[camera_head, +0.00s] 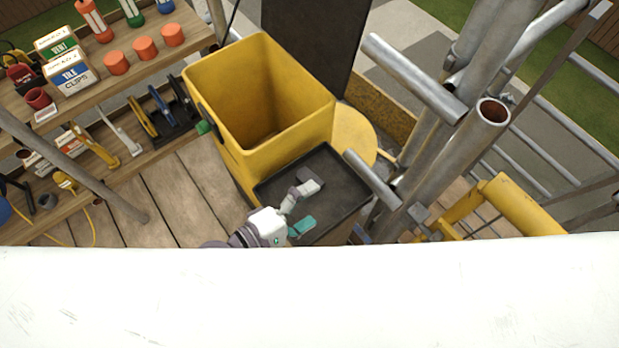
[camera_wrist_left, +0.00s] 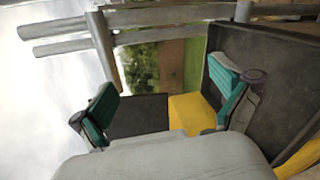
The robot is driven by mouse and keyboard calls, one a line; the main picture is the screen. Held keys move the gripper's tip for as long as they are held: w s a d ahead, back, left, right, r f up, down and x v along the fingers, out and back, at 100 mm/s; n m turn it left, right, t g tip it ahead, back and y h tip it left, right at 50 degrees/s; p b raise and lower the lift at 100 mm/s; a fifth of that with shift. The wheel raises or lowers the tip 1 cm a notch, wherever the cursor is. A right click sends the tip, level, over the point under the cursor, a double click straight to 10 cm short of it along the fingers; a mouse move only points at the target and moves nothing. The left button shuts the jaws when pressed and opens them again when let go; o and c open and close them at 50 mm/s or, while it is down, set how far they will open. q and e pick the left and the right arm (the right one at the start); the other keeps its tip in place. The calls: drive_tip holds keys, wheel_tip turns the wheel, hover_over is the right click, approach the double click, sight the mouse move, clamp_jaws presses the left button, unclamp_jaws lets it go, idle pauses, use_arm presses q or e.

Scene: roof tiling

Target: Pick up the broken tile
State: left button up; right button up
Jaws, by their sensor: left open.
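I cannot make out a broken tile in either view. My left gripper (camera_head: 309,206) is open and empty above a black tray (camera_head: 335,165) beside the yellow bin (camera_head: 225,115). In the left wrist view its two teal-padded fingers (camera_wrist_left: 166,100) stand wide apart with nothing between them. A dark flat panel (camera_wrist_left: 140,115) and a yellow surface (camera_wrist_left: 192,112) show beyond the fingers there. The tray also shows in the wrist view at the right (camera_wrist_left: 275,75). My right gripper is not in view.
A wooden shelf (camera_head: 120,85) with boxes, orange-capped tubes and tools stands at the left. Metal scaffold poles (camera_head: 440,150) and a yellow frame (camera_head: 515,208) crowd the right. A dark upright panel (camera_head: 308,40) stands behind the bin. A white surface covers the bottom of the head view.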

use_arm(q)
wheel_tip(320, 180, down, 2)
drive_tip(key=w+a+n+t+y, duration=0.1)
drive_tip(key=w+n+t+y, duration=0.2)
drive_tip(key=n, duration=0.7)
drive_tip(key=n+y, duration=0.4)
drive_tip(key=n, duration=0.7)
approach(311, 178)
drive_tip(key=shift+n, duration=0.3)
drive_tip(key=b+x, duration=0.1)
drive_tip(key=x, duration=0.1)
drive_tip(key=b+x, duration=0.1)
drive_tip(key=x, duration=0.1)
drive_tip(key=shift+d+f+b, duration=0.2)
drive_tip(key=shift+f+b, duration=0.1)
drive_tip(key=shift+f, duration=0.1)
drive_tip(key=shift+w+d+f+t, duration=0.1)
drive_tip(key=shift+w+d+t, duration=0.05)
drive_tip(key=shift+w+t, duration=0.2)
drive_tip(key=b+x, duration=0.3)
drive_tip(key=x, duration=0.2)
drive_tip(key=shift+w, duration=0.1)
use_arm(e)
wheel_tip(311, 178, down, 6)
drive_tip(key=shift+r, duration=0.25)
